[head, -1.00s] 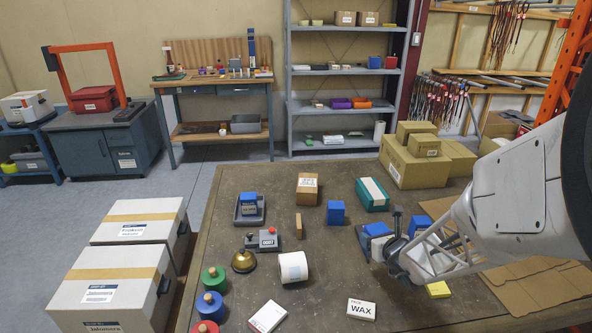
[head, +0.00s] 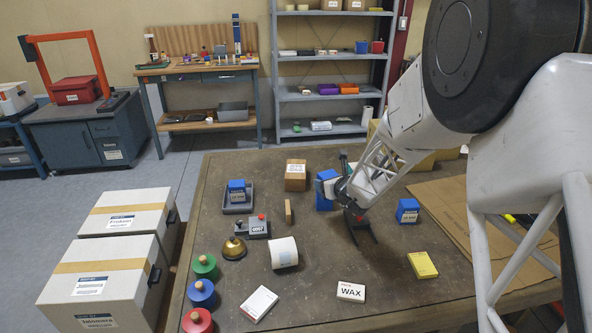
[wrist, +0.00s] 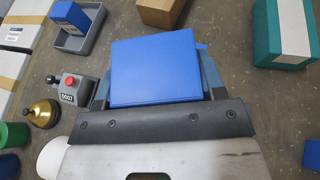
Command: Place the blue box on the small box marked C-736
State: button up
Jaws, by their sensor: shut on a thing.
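My gripper (head: 332,187) is over the middle of the table. It is shut on a blue box (wrist: 155,70), with a finger on each side of it. In the head view, blue surfaces (head: 325,200) show beside the gripper; I cannot tell how much is the held box and how much a blue box standing behind it. I cannot read C-736 anywhere. Labelled small boxes in view are a brown one (head: 296,172), a blue one in a grey tray (head: 237,187) and a blue one to the right (head: 407,210).
Near the gripper stand a wooden block (head: 288,211), a grey switch box (head: 252,228), a brass bell (head: 234,248) and a white roll (head: 284,253). A teal box (wrist: 262,35) shows in the wrist view. A WAX box (head: 351,292) and a yellow box (head: 422,265) lie nearer.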

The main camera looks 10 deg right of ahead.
jog(key=w+a, duration=0.6)
jog(key=w, duration=0.4)
jog(key=shift+a+f+n+y, duration=0.2)
jog(key=shift+a+n+y, duration=0.05)
jog(key=shift+n+y, duration=0.15)
send_over(296, 168)
jog(key=shift+s+f, duration=0.2)
jog(key=shift+f, duration=0.55)
dwell(0.3)
jog(key=shift+f, duration=1.7)
jog(key=shift+f, duration=0.2)
jog(key=o, duration=1)
